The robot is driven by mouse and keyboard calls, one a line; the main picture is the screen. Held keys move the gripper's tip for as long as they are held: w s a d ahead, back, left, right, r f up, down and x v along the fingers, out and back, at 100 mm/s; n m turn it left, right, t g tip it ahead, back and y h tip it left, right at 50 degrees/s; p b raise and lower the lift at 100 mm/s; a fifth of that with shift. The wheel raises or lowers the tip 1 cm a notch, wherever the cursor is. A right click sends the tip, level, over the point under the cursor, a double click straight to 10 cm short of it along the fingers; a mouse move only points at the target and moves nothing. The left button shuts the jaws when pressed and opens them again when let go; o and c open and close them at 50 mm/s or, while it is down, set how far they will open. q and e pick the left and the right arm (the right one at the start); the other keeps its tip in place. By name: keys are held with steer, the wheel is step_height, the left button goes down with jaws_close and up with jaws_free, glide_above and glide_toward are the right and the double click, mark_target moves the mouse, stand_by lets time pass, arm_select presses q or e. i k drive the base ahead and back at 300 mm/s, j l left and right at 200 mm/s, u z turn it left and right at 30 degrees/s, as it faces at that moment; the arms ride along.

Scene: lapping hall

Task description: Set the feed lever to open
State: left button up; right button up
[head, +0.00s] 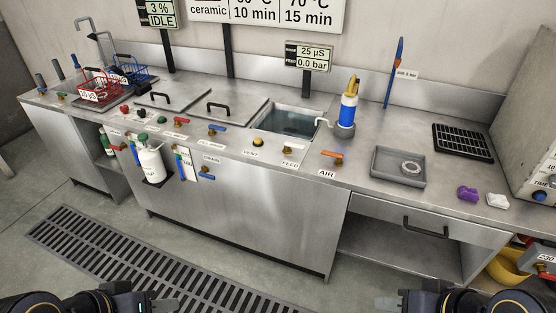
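The FEED label (290,163) is on the front edge of the steel bench, right of the VENT label (250,153). A small brass valve fitting, the feed lever (287,149), stands just above the FEED label. Its handle is too small to read its direction. My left gripper (165,304) is at the bottom edge of the head view, low in front of the bench and far from the lever. My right gripper (386,303) is at the bottom edge too, right of the lever and well apart from it. Neither gripper's opening can be made out.
A grey tray (398,167) lies right. Floor before the bench is mostly free, with a grate (140,260).

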mark_target(287, 144)
steer(key=i+j+z, duration=0.25)
steer(key=i, duration=0.2)
steer(key=i+j, duration=0.15)
steer(key=i, duration=0.2)
steer(key=i+j, duration=0.2)
steer(key=i, duration=0.2)
steer(key=i+j, duration=0.15)
steer(key=i, duration=0.2)
steer(key=j+u, duration=0.05)
